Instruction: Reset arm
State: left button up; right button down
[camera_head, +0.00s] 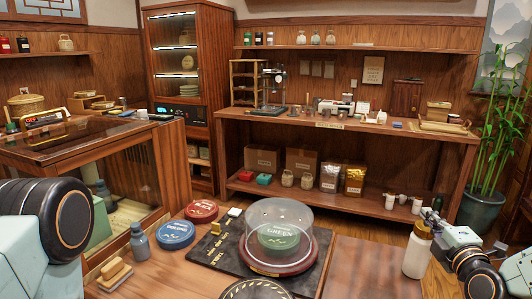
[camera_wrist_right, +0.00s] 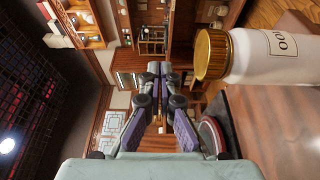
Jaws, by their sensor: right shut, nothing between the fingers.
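My right gripper (camera_head: 432,217) is at the right of the head view, close to the white bottle (camera_head: 416,257) with the gold cap. In the right wrist view its fingers (camera_wrist_right: 159,68) are together with nothing between them. The bottle (camera_wrist_right: 275,57) lies to the right of the fingers in that view and is not held. My left gripper is out of view; only part of my left arm shows at the left edge of the head view.
A clear dome (camera_head: 279,219) covers a green tea cake on a dark slate mat (camera_head: 207,251). Red (camera_head: 201,211) and blue (camera_head: 175,235) tins, a grey bottle (camera_head: 143,242) and a wooden brush (camera_head: 115,273) stand nearby. Bare tabletop (camera_head: 365,265) lies between dome and white bottle.

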aim_at(419, 250)
jog(key=a+f+b, duration=0.1)
jog(key=f+b, duration=0.1)
jog(key=f, duration=0.3)
jog(key=w+a+f+b, duration=0.1)
jog(key=f+b, duration=0.2)
jog(key=f, duration=0.2)
jog(key=a+f+b, duration=0.1)
jog(key=f+b, duration=0.1)
jog(key=f, duration=0.3)
jog(key=shift+w+a+f+b, duration=0.1)
jog(key=shift+w+b, duration=0.15)
jog(key=shift+b, duration=0.15)
jog(key=shift+s+d, duration=0.15)
jog(key=shift+d, duration=0.35)
jog(key=shift+a, duration=0.1)
